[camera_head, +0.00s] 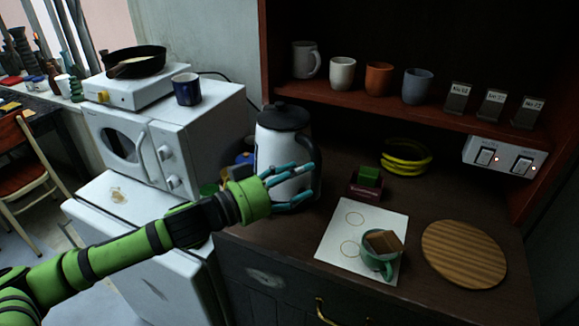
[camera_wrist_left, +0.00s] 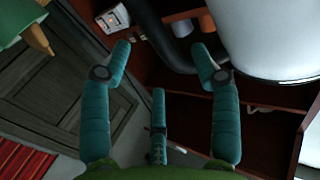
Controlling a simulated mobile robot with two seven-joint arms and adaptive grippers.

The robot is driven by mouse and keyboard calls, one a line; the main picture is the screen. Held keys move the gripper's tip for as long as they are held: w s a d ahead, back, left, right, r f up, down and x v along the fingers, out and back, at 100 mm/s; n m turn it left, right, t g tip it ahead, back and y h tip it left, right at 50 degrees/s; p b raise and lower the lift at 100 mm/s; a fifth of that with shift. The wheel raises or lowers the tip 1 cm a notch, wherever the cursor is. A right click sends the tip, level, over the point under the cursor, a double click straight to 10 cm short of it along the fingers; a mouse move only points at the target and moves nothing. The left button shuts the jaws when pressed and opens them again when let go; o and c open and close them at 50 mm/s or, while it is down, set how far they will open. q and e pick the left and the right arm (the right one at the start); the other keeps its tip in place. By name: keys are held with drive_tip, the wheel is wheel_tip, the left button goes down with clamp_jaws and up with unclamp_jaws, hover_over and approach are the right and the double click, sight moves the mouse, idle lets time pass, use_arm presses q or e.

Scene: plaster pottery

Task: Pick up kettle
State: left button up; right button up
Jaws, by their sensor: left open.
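The kettle (camera_head: 283,150) is white with a black lid and a black handle, and stands upright on the dark counter beside the microwave. My left gripper (camera_head: 306,178) is open, with its teal fingers in front of the kettle's lower right side and hiding part of it. In the left wrist view the white kettle body (camera_wrist_left: 268,38) fills the upper right. Its black handle (camera_wrist_left: 168,38) shows beyond and between the spread fingertips of the left gripper (camera_wrist_left: 161,52). I cannot tell whether any finger touches it. My right gripper is not in view.
A white microwave (camera_head: 165,135) is left of the kettle. A green cup (camera_head: 378,262) with a brown block sits on a white sheet (camera_head: 345,240). A round wooden board (camera_head: 464,254) lies to the right.

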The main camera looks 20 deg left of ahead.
sight(315, 171)
use_arm(q)
drive_tip(key=p+x, duration=0.2)
drive_tip(key=x, duration=0.3)
drive_tip(key=shift+w+d+f+p, duration=0.1)
drive_tip(key=shift+w+d+p, duration=0.1)
drive_tip(key=shift+p, duration=0.1)
drive_tip(key=shift+a, duration=0.1)
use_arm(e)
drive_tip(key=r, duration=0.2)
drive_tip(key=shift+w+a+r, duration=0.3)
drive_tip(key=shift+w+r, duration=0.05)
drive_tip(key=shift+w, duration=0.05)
